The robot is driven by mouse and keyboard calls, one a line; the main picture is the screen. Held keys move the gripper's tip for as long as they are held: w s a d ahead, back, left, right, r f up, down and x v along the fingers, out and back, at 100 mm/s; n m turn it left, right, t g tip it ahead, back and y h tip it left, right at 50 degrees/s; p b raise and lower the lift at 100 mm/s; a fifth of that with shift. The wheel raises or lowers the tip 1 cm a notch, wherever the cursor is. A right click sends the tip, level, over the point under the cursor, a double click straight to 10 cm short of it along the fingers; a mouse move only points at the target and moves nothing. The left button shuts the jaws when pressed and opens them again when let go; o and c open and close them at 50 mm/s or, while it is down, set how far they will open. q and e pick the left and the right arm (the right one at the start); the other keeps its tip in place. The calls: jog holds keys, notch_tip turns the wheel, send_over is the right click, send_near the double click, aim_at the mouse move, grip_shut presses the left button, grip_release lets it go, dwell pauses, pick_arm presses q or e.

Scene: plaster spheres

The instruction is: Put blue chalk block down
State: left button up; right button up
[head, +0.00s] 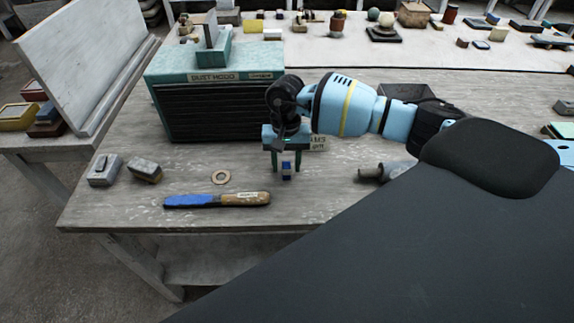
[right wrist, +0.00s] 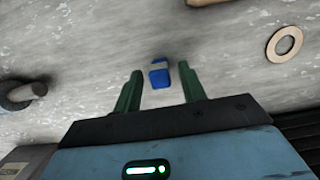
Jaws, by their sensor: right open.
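The blue chalk block (head: 287,174) with a pale band stands on the grey worktable (head: 340,95), in front of the green dust box. It also shows in the right wrist view (right wrist: 160,77), lying between the fingertips. My right gripper (head: 286,165) points down over it with its green fingers (right wrist: 160,69) spread. A gap shows on each side of the block, so the fingers do not grip it. My left gripper is not in view.
A blue-bladed tool (head: 190,201) and a flat ring (head: 221,177) lie left of the block. Two small blocks (head: 105,170) (head: 145,170) sit farther left. The dust box (head: 215,108) stands behind. A grey cylinder (head: 371,172) lies to the right.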

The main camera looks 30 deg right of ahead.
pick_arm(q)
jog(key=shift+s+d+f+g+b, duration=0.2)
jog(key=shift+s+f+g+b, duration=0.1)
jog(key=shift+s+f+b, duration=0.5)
pick_arm(e)
notch_tip(320, 180, up, 11)
jog(key=w+d, duration=0.1)
jog(key=shift+w, duration=0.2)
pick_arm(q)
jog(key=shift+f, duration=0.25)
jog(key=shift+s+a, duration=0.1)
pick_arm(e)
jog(key=shift+s+f, duration=0.1)
